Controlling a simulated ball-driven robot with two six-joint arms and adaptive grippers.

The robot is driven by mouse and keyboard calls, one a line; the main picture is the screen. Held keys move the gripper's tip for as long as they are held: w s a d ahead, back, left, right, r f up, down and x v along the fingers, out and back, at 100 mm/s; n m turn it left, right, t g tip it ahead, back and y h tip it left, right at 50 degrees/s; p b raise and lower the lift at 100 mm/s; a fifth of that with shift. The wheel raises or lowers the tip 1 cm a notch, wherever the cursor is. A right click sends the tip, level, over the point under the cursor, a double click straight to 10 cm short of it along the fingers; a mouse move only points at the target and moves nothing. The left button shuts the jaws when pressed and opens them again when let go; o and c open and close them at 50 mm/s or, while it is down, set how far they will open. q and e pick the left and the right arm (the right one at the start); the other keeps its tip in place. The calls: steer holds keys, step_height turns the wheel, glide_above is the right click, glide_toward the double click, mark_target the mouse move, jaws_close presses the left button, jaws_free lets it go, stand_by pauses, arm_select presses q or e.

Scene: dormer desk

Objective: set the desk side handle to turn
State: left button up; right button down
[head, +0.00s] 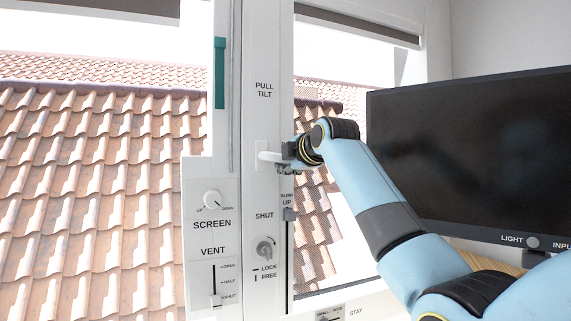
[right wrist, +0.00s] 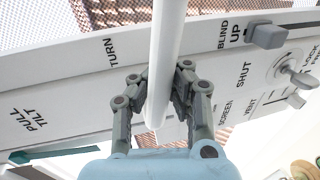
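The white window handle (head: 268,156) sits on the white frame post between the two panes. It lies about level, running right from its mount in the head view. In the right wrist view its bar (right wrist: 165,45) crosses the frame, with the TURN label just left of it. PULL TILT and SHUT are printed farther off to either side. My right gripper (head: 290,158) is at the handle's right part. Its fingers (right wrist: 158,92) lie on both sides of the bar and look closed on it. The head view hides the TURN label. My left gripper is out of view.
A dark monitor (head: 470,150) stands right, close beside my right arm.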

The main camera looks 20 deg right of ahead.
steer(key=shift+r, duration=0.85)
steer(key=c, duration=1.2)
jaws_free()
steer(key=shift+s, duration=0.15)
steer(key=shift+c, duration=0.2)
steer(key=shift+o, duration=0.3)
steer(key=shift+s, duration=0.1)
steer(key=shift+f, duration=0.15)
steer(key=v, duration=1.2)
steer(key=shift+f, duration=0.15)
